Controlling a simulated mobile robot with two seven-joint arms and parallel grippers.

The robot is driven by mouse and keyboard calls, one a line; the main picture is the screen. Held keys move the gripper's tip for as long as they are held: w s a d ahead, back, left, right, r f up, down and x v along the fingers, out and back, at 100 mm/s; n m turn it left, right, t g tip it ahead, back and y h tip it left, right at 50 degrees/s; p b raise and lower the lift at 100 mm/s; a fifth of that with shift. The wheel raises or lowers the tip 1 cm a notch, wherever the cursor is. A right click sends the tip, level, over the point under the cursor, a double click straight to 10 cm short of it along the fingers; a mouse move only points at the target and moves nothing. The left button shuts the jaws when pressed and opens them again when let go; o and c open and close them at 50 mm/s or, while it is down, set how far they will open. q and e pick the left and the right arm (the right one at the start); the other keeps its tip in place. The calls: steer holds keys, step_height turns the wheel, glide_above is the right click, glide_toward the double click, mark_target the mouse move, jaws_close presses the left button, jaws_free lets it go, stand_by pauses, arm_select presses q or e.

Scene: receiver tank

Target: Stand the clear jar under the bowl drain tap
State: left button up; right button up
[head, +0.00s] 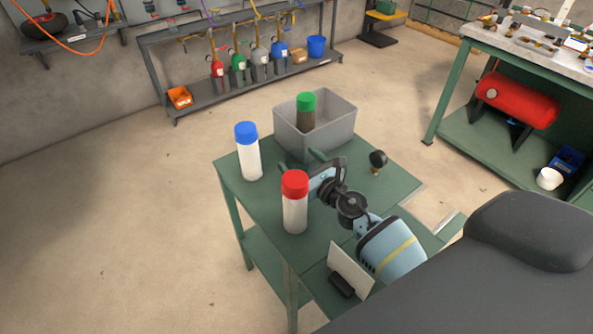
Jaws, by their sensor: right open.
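Three capped jars show. A jar with a blue cap (249,160) and whitish contents stands upright at the cart's back left. A red-capped jar (295,210), pale inside, stands upright nearer me. A green-capped jar (306,118) with dark contents stands in a grey bin. I cannot tell for sure which is the clear jar. My right gripper (314,170) is open and empty, low over the cart, just behind and right of the red-capped jar; its fingertips are partly hidden. I cannot make out a bowl drain tap. My left gripper is out of view.
The green cart (228,172) carries the grey bin (328,133), a black gauge (378,160) and a white card (350,270). A bench with a red tank (517,99) stands at right. A wall shelf (210,100) holds several bottles. The floor at left is clear.

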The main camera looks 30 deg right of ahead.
steer(key=c, duration=1.2)
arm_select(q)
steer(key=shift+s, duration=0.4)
arm_select(e)
steer(key=shift+r, duration=0.1)
